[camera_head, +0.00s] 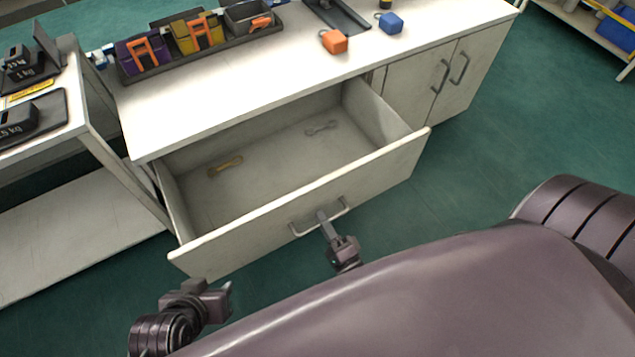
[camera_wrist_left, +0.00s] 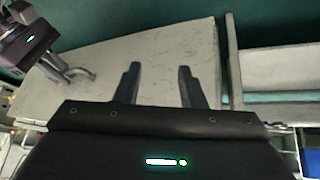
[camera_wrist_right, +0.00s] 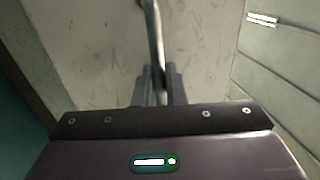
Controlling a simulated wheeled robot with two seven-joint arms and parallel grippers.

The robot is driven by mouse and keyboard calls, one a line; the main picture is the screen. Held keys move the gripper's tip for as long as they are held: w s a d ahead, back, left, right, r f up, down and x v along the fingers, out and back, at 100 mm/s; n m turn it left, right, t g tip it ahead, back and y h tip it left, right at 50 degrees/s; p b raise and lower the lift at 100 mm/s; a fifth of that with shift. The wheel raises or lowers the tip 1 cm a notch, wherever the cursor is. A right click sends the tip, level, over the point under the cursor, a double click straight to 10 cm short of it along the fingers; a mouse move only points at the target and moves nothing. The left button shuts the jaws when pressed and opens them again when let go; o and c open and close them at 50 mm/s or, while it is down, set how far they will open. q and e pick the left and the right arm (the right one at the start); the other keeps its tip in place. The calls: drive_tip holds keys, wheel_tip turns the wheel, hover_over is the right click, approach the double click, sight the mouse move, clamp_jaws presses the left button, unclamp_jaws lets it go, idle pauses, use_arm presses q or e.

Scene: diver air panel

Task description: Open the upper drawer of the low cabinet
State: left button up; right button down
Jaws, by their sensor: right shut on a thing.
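The upper drawer (camera_head: 310,205) of the low white cabinet (camera_head: 240,103) stands pulled well out in the head view. My left gripper (camera_head: 222,298) is empty in front of the drawer's left end. Its fingers are apart in the left wrist view (camera_wrist_left: 157,85), with the drawer front (camera_wrist_left: 150,60) beyond.
Cabinet doors (camera_head: 440,75) are shut on the right. A shelf unit (camera_head: 70,215) stands close on the left. Green floor is free at right.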

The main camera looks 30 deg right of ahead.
use_arm(q)
drive_tip(key=shift+a, duration=0.25)
use_arm(e)
drive_tip(key=shift+s, duration=0.75)
drive_tip(key=c, duration=1.6)
unclamp_jaws()
use_arm(q)
drive_tip(key=shift+s+a+g+p, duration=0.15)
drive_tip(key=shift+a+g+p, duration=0.15)
drive_tip(key=shift+p, duration=0.05)
use_arm(e)
drive_tip(key=shift+s+d+f, duration=0.1)
drive_tip(key=shift+s+f, duration=0.15)
drive_tip(key=shift+s, duration=1.05)
drive_tip(key=shift+s+a+f, duration=0.1)
drive_tip(key=shift+s+f, duration=0.2)
drive_tip(key=shift+s, duration=0.95)
drive_tip(key=shift+s+d+f, duration=0.1)
drive_tip(key=shift+s+f, duration=0.15)
drive_tip(key=shift+s, duration=1.05)
